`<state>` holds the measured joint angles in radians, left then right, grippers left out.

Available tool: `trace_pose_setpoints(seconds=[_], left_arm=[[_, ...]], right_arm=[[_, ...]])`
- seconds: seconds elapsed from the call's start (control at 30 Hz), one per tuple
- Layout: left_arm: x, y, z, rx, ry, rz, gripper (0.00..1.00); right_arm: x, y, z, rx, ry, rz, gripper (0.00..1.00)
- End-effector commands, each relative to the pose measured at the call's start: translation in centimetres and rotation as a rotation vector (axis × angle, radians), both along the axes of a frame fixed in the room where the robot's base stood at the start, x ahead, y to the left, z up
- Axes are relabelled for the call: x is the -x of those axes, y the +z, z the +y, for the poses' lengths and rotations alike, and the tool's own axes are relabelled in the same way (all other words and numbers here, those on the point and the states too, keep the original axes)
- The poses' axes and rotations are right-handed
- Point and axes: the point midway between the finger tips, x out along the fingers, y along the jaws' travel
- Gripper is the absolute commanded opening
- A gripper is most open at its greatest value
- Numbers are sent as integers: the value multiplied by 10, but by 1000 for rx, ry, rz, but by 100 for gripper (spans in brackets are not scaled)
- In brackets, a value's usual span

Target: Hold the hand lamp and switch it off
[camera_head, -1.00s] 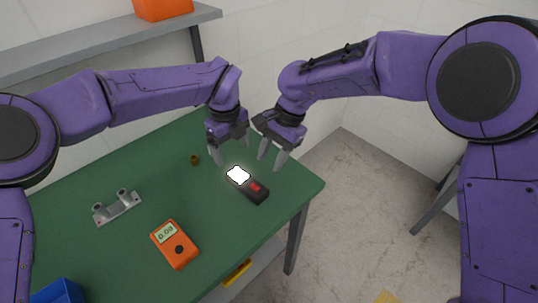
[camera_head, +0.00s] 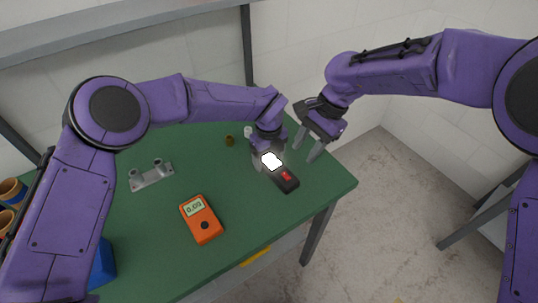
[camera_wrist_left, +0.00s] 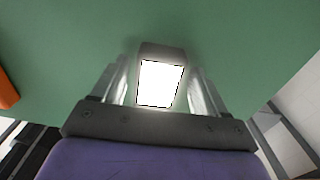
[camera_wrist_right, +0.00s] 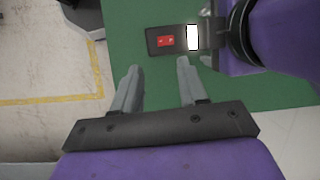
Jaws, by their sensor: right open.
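The hand lamp (camera_head: 290,185) is a dark bar lying on the green table, with a lit white panel at one end and a red switch (camera_head: 286,176) towards the other. My left gripper (camera_head: 268,158) is at the lit end. In the left wrist view its fingers (camera_wrist_left: 157,72) stand on both sides of the lit panel (camera_wrist_left: 160,84); whether they touch it is unclear. My right gripper (camera_head: 307,154) is open and empty, above and to the right of the lamp. In the right wrist view the lamp's red switch (camera_wrist_right: 165,41) shows beyond its fingertips (camera_wrist_right: 158,66).
On the green table (camera_head: 240,215) are an orange meter (camera_head: 201,220), a grey metal bracket (camera_head: 151,176) and a small brass piece (camera_head: 230,141). A blue bin (camera_head: 103,264) is at the left front. A grey shelf (camera_head: 120,40) runs behind.

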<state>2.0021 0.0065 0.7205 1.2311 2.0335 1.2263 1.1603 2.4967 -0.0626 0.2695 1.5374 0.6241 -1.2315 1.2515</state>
Motion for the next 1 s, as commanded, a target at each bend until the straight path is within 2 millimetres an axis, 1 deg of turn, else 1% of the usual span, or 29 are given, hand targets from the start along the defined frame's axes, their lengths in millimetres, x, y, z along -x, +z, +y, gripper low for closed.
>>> trace_pose_setpoints(seconds=[0.03,0.07,0.1,0.13,0.17,0.2,0.23,0.27,0.3,0.33,0.37,0.47,0.6,0.67,0.7,0.77,0.8,0.87,1.0], left_arm=[[0,0,0,0,0,0,56],[0,0,0,0,0,0,46],[0,0,0,0,0,0,33],[0,0,0,0,0,0,23],[0,0,0,0,0,0,16],[0,0,0,0,0,0,16],[0,0,0,0,0,0,16],[0,0,0,0,0,0,16],[0,0,0,0,0,0,16],[0,0,0,0,0,0,16],[0,0,0,0,0,0,16],[0,0,0,0,0,0,16],[0,0,0,0,0,0,16],[0,0,0,0,0,0,16],[0,0,0,0,0,0,16],[0,0,0,0,0,0,16],[0,0,0,0,0,0,16],[0,0,0,0,0,0,16],[0,0,0,0,0,0,16]], right_arm=[[0,0,0,0,0,0,43],[0,0,0,0,0,0,43],[0,0,0,0,0,0,43],[0,0,0,0,0,0,43],[0,0,0,0,0,0,43],[0,0,0,0,0,0,36],[0,0,0,-1,3,0,26],[0,0,0,-4,13,-2,16],[0,0,1,-12,37,-7,4],[0,1,2,-22,70,-14,0],[-1,1,3,-37,115,-24,0],[-2,4,8,-116,358,-83,0],[-7,10,13,-283,813,-227,0],[-9,12,13,-357,1006,-305,0],[-11,14,13,-407,1133,-360,0],[-14,17,12,-481,1319,-452,0],[-16,19,10,-528,1439,-518,0],[-19,21,7,-598,1618,-625,0],[-28,26,-5,-739,2011,-905,0]])
